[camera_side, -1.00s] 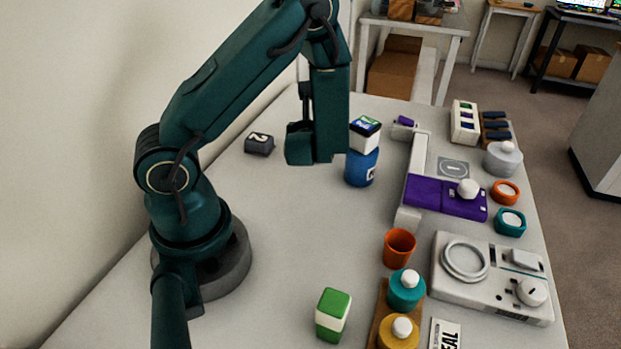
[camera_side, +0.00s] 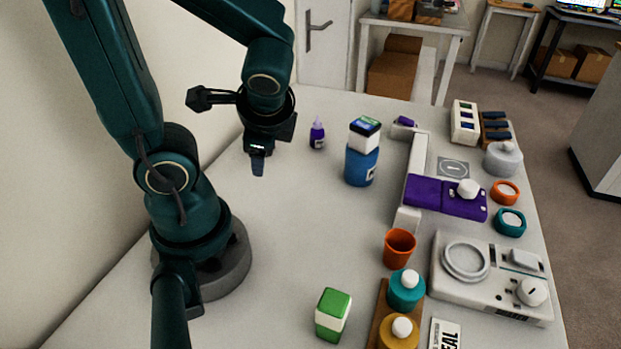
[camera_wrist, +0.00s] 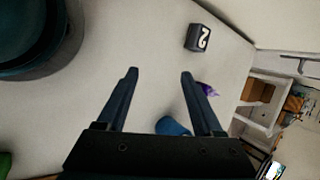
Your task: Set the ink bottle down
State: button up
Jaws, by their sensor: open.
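The ink bottle appears to be the small purple bottle with a pointed top (camera_side: 317,133). It stands upright on the table near the far left edge, behind the blue jar. In the wrist view its purple body (camera_wrist: 207,89) shows just beyond the right finger, partly hidden by it. My gripper (camera_side: 258,166) is to the left of the bottle in the side view, apart from it. In the wrist view my gripper (camera_wrist: 160,73) has its two fingers spread, with only bare table between them.
A dark block marked 2 (camera_wrist: 198,37) sits on the table. The blue jar with a white cube on top (camera_side: 361,166) stands right of the bottle. A green-and-white block (camera_side: 333,314) and orange cup (camera_side: 399,248) are nearer. The middle of the table is clear.

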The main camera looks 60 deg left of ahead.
jog(key=w+d+r+n+t+h, duration=0.1)
jog(key=d+r+n+t+h, duration=0.1)
jog(key=d, duration=0.4)
jog(key=w+d+r+n+t+h, duration=0.1)
jog(key=d+r+n+t+h, duration=0.1)
jog(key=d, duration=0.4)
jog(key=r+n+h, duration=0.1)
jog(key=n+h, duration=0.1)
jog(key=shift+w+r+t+h, duration=0.15)
jog(key=shift+r+t+h, duration=0.25)
